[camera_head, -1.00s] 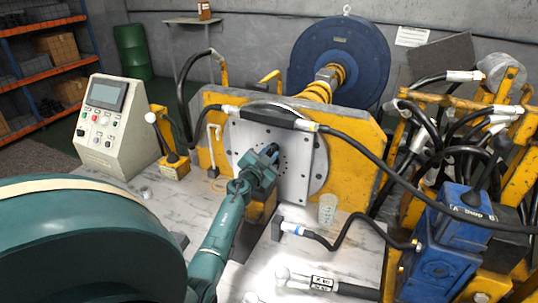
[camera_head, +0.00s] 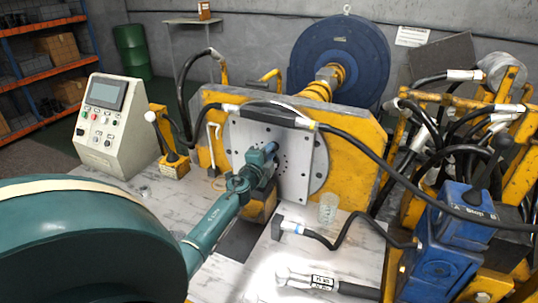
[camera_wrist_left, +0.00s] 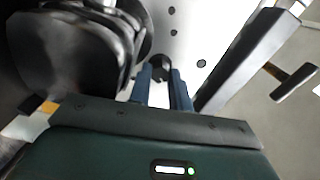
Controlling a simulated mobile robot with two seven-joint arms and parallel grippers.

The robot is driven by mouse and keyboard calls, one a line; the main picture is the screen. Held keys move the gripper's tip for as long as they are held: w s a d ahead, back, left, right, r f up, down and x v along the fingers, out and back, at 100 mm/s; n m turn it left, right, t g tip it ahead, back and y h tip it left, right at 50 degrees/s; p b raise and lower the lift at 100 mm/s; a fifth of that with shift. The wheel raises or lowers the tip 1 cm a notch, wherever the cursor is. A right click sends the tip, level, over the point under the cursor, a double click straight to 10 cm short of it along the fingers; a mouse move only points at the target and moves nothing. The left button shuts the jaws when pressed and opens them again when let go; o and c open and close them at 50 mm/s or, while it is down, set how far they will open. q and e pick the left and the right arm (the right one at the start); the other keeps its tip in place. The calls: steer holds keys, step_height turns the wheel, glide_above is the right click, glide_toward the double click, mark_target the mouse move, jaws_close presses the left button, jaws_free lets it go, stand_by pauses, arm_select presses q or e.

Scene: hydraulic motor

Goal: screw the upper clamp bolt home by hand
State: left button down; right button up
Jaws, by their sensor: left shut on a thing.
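My left gripper (camera_head: 268,150) is at the front of the grey metal plate (camera_head: 297,168) on the yellow stand. In the left wrist view its two blue fingers (camera_wrist_left: 163,88) are shut on a dark bolt (camera_wrist_left: 162,67), the clamp bolt, at the pale plate face. How deep the bolt sits cannot be told. In the head view the gripper and wrist hide the bolt. Several dark holes show in the plate in the wrist view. My right gripper is not in view.
A black hose (camera_head: 352,141) crosses over the plate's top. A black hose bundle (camera_wrist_left: 85,45) is close left of the fingers in the wrist view. A control box (camera_head: 110,125) stands left.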

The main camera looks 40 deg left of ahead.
arm_select(q)
steer(key=m, duration=0.2)
steer(key=shift+f+m, duration=0.1)
steer(key=shift+m, duration=0.3)
steer(key=m+b, duration=0.1)
steer(key=m, duration=0.2)
steer(key=shift+m, duration=0.3)
steer(key=m, duration=0.3)
steer(key=shift+m, duration=0.3)
steer(key=m, duration=0.3)
steer(key=shift+m, duration=0.4)
steer(key=m, duration=0.3)
steer(key=shift+m+p, duration=0.3)
steer(key=m+p, duration=0.1)
steer(key=m, duration=0.5)
steer(key=shift+m+p, duration=0.3)
steer(key=shift+p, duration=0.1)
steer(key=shift+m, duration=0.7)
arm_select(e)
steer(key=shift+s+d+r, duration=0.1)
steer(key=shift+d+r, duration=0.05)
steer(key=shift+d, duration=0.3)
